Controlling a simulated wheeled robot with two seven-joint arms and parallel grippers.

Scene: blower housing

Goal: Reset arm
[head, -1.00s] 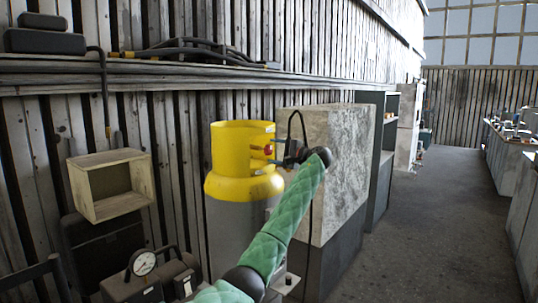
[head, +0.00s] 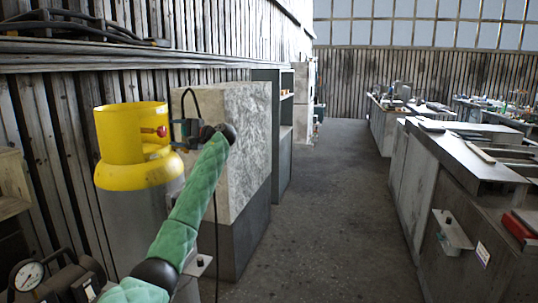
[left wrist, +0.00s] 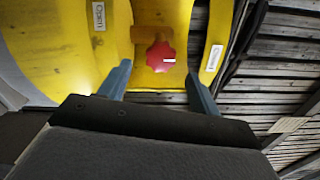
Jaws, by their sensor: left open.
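My left arm, in a green padded sleeve, reaches up from the bottom of the head view. My left gripper (head: 181,136) is at the right side of a gas cylinder with a yellow collar (head: 118,130). In the left wrist view the two fingers of the left gripper (left wrist: 158,92) are apart, with a red valve knob (left wrist: 160,57) beyond and between them. Nothing is held. The knob also shows in the head view (head: 161,131). The yellow collar (left wrist: 60,45) curves around the knob and carries labels reading "Open". My right gripper is not in view.
A stone-faced block (head: 235,140) stands just behind the gripper. A pressure gauge (head: 28,275) is at the lower left, and a wooden box (head: 12,185) at the left edge. Workbenches (head: 440,170) line the right. The floor aisle (head: 330,200) between is clear.

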